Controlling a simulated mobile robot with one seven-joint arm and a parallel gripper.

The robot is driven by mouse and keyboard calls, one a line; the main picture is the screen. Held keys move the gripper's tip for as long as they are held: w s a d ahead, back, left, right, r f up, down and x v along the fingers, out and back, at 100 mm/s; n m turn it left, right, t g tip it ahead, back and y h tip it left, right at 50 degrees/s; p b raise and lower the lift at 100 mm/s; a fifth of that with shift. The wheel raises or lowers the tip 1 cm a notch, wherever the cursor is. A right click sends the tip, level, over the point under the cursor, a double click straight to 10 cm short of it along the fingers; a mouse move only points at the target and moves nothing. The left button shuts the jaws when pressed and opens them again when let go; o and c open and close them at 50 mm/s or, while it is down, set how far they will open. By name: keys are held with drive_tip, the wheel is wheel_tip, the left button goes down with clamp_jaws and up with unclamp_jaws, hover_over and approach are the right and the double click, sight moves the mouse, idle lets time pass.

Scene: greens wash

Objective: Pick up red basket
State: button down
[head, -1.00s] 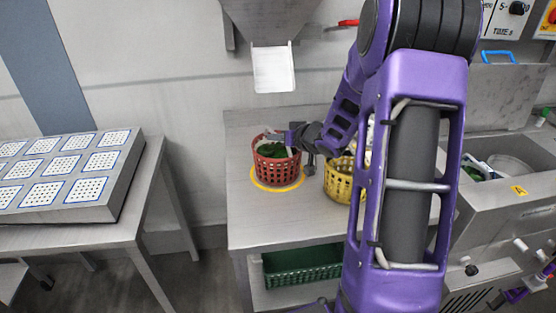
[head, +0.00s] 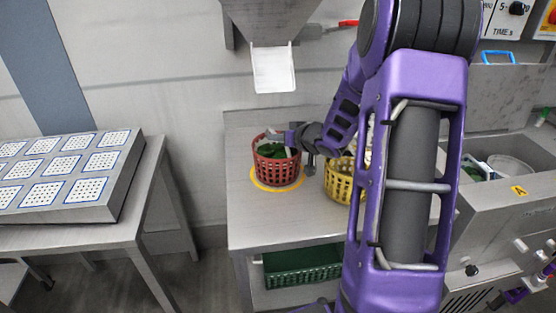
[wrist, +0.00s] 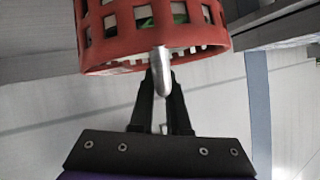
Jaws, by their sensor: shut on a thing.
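The red basket (head: 277,168) stands upright on the metal table inside a yellow ring marking, with green leaves in it. In the wrist view the red basket (wrist: 105,28) fills the top, and a bit of green shows through its slots. My gripper (head: 291,138) reaches in from the right at the basket's rim. The exact contact at the rim is partly hidden.
A yellow basket (head: 340,180) stands just right of the red one, partly behind my arm. A white chute (head: 273,68) hangs above. A green crate (head: 300,267) sits on the shelf below. A table with a perforated panel (head: 65,170) is at left, a sink at right.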

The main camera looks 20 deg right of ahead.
drive_tip(key=shift+r, duration=0.3)
idle(0.6)
